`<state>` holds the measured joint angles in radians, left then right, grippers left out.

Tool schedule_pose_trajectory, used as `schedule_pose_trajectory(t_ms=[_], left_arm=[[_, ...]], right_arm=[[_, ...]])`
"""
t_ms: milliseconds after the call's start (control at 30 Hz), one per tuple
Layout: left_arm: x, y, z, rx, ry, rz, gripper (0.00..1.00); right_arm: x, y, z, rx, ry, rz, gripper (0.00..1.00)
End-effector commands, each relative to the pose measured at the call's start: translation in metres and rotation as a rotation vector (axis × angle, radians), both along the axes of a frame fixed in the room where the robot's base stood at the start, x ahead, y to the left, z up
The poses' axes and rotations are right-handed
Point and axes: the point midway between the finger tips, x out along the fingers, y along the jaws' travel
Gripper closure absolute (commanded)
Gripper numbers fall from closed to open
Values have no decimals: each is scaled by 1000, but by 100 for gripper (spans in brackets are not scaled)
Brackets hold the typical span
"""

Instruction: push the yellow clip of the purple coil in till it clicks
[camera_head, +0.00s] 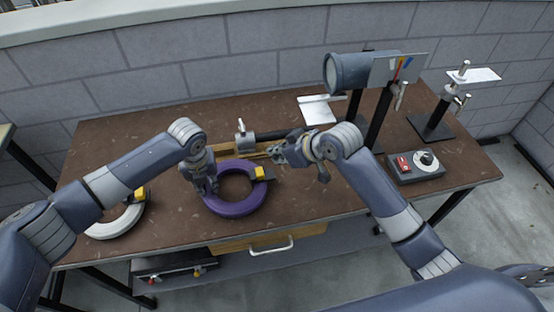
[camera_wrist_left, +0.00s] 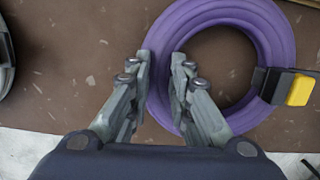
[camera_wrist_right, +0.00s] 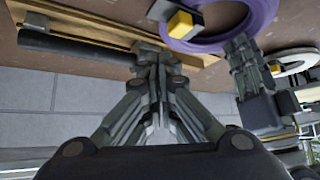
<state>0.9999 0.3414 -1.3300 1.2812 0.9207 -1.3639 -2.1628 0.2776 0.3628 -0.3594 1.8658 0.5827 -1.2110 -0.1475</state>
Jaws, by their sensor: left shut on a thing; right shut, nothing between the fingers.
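The purple coil (camera_head: 235,208) lies flat on the brown table, and it also shows in the left wrist view (camera_wrist_left: 262,20) and right wrist view (camera_wrist_right: 240,32). Its yellow clip (camera_head: 259,172) sits in a black holder on the coil's right side; the clip is at the right in the left wrist view (camera_wrist_left: 300,90) and at the top in the right wrist view (camera_wrist_right: 180,24). My left gripper (camera_head: 208,190) is shut on the coil's left side, fingers either side of the ring (camera_wrist_left: 164,75). My right gripper (camera_head: 274,154) is shut and empty, behind and right of the clip, apart from it.
A white coil (camera_head: 105,230) with a yellow clip lies at the left. A dark bar (camera_wrist_right: 75,48) lies on wood behind the coil. A grey cylinder on a stand (camera_head: 348,73) and a switch box (camera_head: 415,167) stand at the right. Table front right is clear.

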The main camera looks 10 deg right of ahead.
Motion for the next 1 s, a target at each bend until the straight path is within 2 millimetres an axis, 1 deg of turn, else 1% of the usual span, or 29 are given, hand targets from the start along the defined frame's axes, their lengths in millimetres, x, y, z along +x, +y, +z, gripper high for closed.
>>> schedule_pose_trajectory(t_ms=[33,200,400,433,467,500,533,1000], left_arm=[[-5,-6,-5,-10,7,-8,100],[-5,-6,-5,-10,7,-8,100],[-5,-6,-5,-11,7,-7,100],[-5,-6,-5,-11,7,-7,77],[-5,-6,-5,-10,7,-7,70],[-5,-6,-5,-11,8,-7,61],[-5,-6,-5,-10,9,-7,58],[-3,-2,-3,-3,5,-1,58]], right_arm=[[1,0,4,-1,-4,1,100],[0,0,10,-2,-2,0,100],[0,0,11,-1,-1,0,100],[0,0,11,-1,-1,0,100],[0,0,11,-1,-1,0,100],[0,0,11,-1,-1,0,100],[0,0,11,-1,-1,0,100],[0,0,11,-1,-1,0,100]])
